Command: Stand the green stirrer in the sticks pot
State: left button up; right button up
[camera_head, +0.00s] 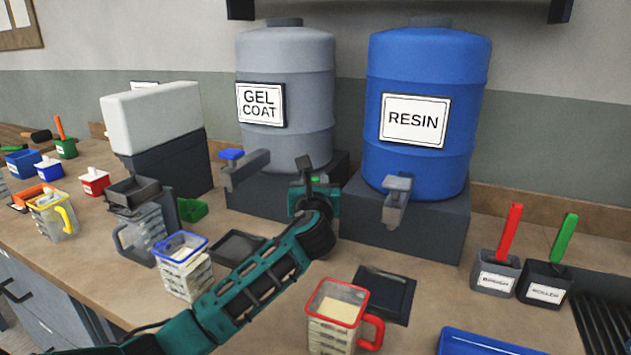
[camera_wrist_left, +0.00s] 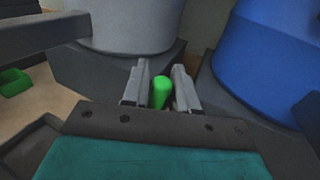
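The green stirrer (camera_wrist_left: 161,91) shows end-on between the fingers of my left gripper (camera_wrist_left: 160,82) in the left wrist view. The fingers are closed on its sides. In the head view my left gripper (camera_head: 308,172) is in front of the gel coat drum's stand, and only a small green bit of the stirrer (camera_head: 315,180) shows there. A green pot (camera_head: 66,151) with an orange stick stands at the far left; its label is too small to read, so I cannot tell if it is the sticks pot. My right gripper is out of view.
The grey gel coat drum (camera_head: 285,140) and blue resin drum (camera_head: 425,65) have taps jutting forward. A blue-rimmed jug (camera_head: 182,270) and red-rimmed jug (camera_head: 337,322) flank my left arm. At right, a grey pot (camera_head: 495,277) and black pot (camera_head: 543,287) hold red and green handles.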

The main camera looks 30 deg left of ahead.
pick_arm(q)
jog(key=o, duration=0.4)
jog(key=p+v, duration=0.1)
jog(key=v, duration=1.2)
dwell(0.3)
